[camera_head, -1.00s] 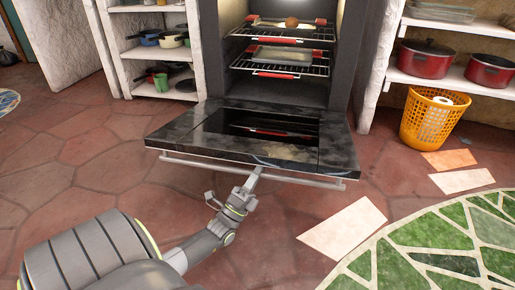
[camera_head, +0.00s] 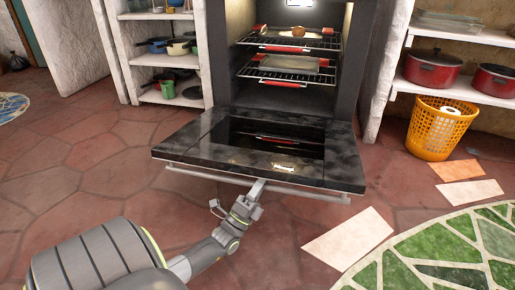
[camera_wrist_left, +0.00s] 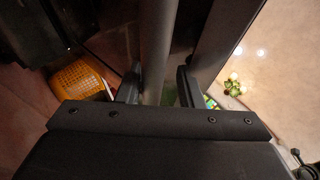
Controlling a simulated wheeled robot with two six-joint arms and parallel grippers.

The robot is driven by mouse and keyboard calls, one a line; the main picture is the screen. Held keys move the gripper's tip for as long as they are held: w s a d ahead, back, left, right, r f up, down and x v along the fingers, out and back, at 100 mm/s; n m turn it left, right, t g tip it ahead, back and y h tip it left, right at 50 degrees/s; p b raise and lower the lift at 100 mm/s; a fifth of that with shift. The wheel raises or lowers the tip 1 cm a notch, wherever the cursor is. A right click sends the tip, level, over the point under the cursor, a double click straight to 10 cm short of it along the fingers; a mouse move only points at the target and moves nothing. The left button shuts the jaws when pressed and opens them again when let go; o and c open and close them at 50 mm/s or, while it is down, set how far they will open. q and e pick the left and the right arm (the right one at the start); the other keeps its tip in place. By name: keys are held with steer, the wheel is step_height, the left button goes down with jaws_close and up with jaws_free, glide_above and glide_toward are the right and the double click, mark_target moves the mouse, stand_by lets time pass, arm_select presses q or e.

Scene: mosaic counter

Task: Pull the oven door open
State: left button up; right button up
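The oven door (camera_head: 190,146) is black with a glass window and hangs folded down, about level, in front of the open oven cavity. A grey bar handle (camera_head: 310,193) runs along its front edge. My left gripper (camera_head: 258,186) is at the middle of this handle. In the left wrist view the handle (camera_wrist_left: 158,45) passes between the two dark fingers of my left gripper (camera_wrist_left: 159,88). A gap shows between the bar and the right finger, so the fingers look open around it. My right gripper is not in view.
Two wire racks (camera_head: 290,77) with red-edged trays sit in the oven. Shelves with pots (camera_head: 433,68) stand on both sides. An orange basket (camera_head: 432,135) stands on the floor at right. Loose tiles (camera_head: 348,238) and a green mosaic (camera_head: 440,250) lie at front right.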

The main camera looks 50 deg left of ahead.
arm_select(q)
steer(key=p+v, duration=0.2)
steer(key=v, duration=1)
